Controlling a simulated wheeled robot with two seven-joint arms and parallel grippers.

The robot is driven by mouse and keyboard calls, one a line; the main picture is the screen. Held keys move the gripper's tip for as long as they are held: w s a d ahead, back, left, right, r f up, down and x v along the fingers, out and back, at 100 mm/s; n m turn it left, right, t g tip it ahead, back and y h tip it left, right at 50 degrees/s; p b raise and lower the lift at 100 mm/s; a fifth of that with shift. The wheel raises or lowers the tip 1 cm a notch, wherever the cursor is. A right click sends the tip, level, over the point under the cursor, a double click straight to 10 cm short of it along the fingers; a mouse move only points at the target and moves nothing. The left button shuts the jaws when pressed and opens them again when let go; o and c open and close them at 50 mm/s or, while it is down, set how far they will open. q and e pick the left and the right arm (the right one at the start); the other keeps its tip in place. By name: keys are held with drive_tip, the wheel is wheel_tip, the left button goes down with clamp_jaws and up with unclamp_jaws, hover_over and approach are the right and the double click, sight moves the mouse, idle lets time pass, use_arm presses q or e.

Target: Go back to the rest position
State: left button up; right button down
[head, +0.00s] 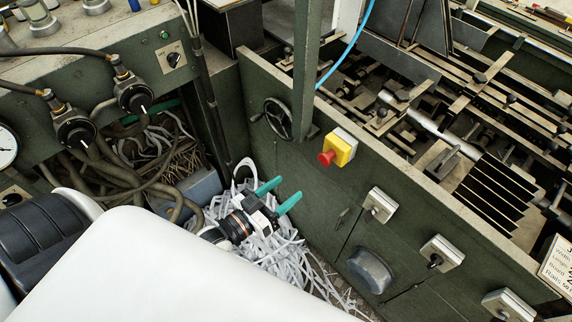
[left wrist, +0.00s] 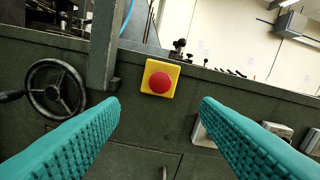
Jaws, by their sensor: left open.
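My left gripper (head: 281,194) has teal fingers and is open and empty in the head view. It is above a heap of pale paper strips, in front of the dark green machine panel. In the left wrist view its two fingers (left wrist: 160,115) stand wide apart at either side. Between them, further off, is a red emergency button on a yellow box (left wrist: 161,78). The same yellow box (head: 343,146) is up and right of the gripper in the head view, apart from it. My right gripper does not show in either view.
A black handwheel (head: 278,118) and a green post (head: 307,70) are beyond the gripper. Switch boxes (head: 379,205) and a round cover (head: 370,270) stick out of the panel (head: 325,190). Thick hoses (head: 120,175) crowd the left. Paper strips (head: 285,262) cover the floor below.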

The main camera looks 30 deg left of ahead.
use_arm(q)
drive_tip(key=s+a+f+g+y, duration=0.1)
drive_tip(key=s+a+f+g, duration=0.1)
drive_tip(key=f, duration=0.8)
drive_tip(key=s+a+f+g+y, duration=0.1)
drive_tip(key=s+f+g+y, duration=0.15)
drive_tip(key=f, duration=0.65)
drive_tip(key=s+a+f+g+y, duration=0.1)
drive_tip(key=s+a+f+g, duration=0.15)
drive_tip(key=f, duration=0.75)
drive_tip(key=s+f+g+y, duration=0.1)
drive_tip(key=s+f+g, duration=0.3)
drive_tip(key=s+f, duration=0.4)
drive_tip(key=s+d+f+m+g+b, duration=0.1)
drive_tip(key=s+f+g, duration=0.4)
drive_tip(key=s, duration=1)
wheel_tip(320, 180, down, 4)
drive_tip(key=shift+s+d+r+y, duration=0.2)
drive_tip(key=shift+s+d+y, duration=0.05)
drive_tip(key=shift+d+y, duration=0.1)
